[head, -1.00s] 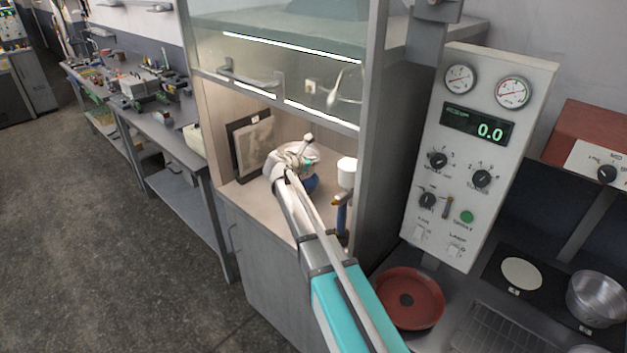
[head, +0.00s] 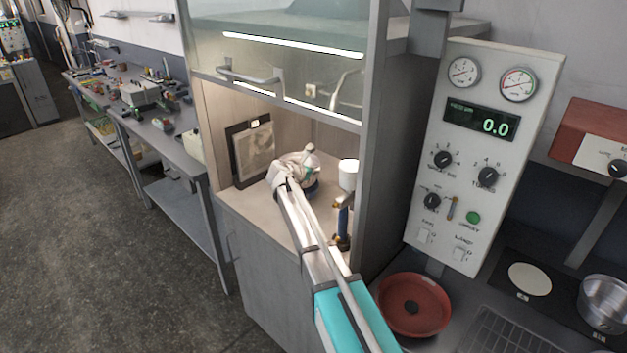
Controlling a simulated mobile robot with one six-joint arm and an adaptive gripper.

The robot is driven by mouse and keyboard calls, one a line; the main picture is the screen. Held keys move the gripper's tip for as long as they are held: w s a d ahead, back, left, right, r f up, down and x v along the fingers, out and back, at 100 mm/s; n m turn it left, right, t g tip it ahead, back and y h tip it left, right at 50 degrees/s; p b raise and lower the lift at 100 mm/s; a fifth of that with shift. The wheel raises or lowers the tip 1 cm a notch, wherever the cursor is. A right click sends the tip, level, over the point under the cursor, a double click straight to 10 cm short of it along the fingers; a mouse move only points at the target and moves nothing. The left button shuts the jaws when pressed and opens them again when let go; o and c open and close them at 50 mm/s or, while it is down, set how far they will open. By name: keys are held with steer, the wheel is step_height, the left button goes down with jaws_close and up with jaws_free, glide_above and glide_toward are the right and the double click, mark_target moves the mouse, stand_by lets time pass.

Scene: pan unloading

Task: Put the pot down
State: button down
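My arm reaches into the open fume hood (head: 235,203), and its pale wrist (head: 293,170) is over the hood's worktop. The wrist and arm cover my gripper's fingers, so I cannot see whether they hold anything. A small dark blue part (head: 312,188) shows just right of and below the wrist; I cannot tell whether it belongs to a pot or to my arm. A metal pot (head: 605,303) stands on the dark hotplate surface at the far right, well away from my arm's end.
A blue stand with a white top (head: 348,174) is close right of my wrist. A framed panel (head: 250,150) leans at the hood's back left. The glass sash (head: 290,75) hangs above my arm. A red-brown pan (head: 414,304) lies on the right counter.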

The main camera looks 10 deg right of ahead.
mark_target(314, 176)
steer(key=shift+w+d+f+b, duration=0.1)
steer(key=shift+w+f+b, duration=0.1)
steer(key=shift+f+b, duration=0.25)
steer(key=shift+w+f+b, duration=0.2)
steer(key=shift+f+b, duration=0.15)
steer(key=shift+f, duration=0.1)
steer(key=shift+f+b, duration=1.1)
steer(key=shift+b, duration=0.05)
steer(key=shift+f+b, duration=0.3)
steer(key=c, duration=0.8)
jaws_free()
steer(key=shift+r, duration=0.15)
steer(key=shift+s+r+p, duration=0.15)
steer(key=shift+r+p, duration=0.15)
steer(key=shift+p, duration=0.2)
steer(key=p+v, duration=0.4)
steer(key=v, duration=0.7)
steer(key=shift+s+a, duration=0.15)
steer(key=shift+a, duration=0.2)
